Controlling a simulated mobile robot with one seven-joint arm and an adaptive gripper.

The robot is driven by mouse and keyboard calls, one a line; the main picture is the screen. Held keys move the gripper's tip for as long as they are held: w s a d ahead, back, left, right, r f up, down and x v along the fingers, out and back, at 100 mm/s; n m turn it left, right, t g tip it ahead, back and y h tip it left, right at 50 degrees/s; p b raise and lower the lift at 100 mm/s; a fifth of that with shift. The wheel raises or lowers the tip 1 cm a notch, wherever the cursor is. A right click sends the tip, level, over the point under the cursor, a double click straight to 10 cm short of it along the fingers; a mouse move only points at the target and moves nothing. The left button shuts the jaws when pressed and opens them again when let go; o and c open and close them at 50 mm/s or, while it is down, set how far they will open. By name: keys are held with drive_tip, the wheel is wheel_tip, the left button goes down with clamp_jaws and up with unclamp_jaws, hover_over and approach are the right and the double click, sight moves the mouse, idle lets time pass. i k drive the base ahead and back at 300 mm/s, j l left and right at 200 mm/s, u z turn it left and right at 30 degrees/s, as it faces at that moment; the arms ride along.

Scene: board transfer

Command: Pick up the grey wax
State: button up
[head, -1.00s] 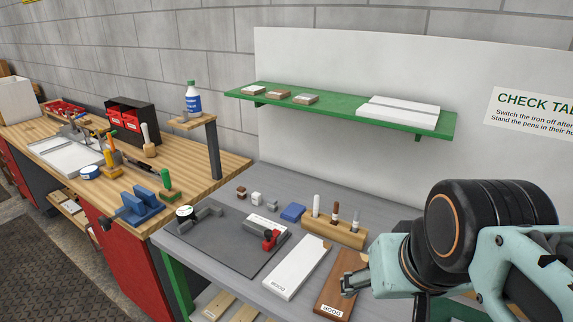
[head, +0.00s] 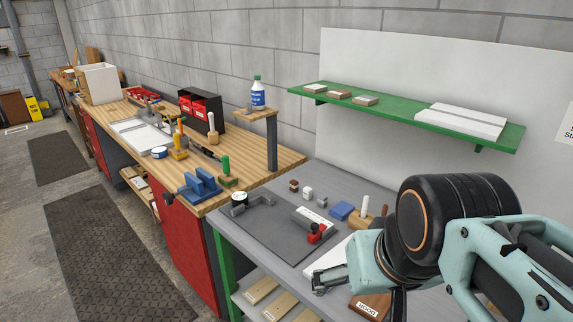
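A small grey block (head: 322,202), which looks like the grey wax, stands on the grey table. My gripper (head: 328,281) is at the lower right of the head view, over the front part of the table and nearer the camera than the blocks. It is apart from the grey block. Its fingers are small and partly hidden, so I cannot tell whether they are open.
A blue block (head: 342,211) lies right of the grey one. A dark mat (head: 262,232) with a red-handled clamp (head: 316,233) lies in front. A wooden pen holder (head: 355,221) is partly behind my arm. A green shelf (head: 395,106) hangs above; a wooden bench (head: 265,163) stands left.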

sight(321, 199)
drive_tip(key=z, duration=2.15)
drive_tip(key=u, duration=2.05)
drive_tip(key=i+j+z, duration=0.2)
drive_tip(key=i+j, duration=0.15)
drive_tip(key=j, duration=0.3)
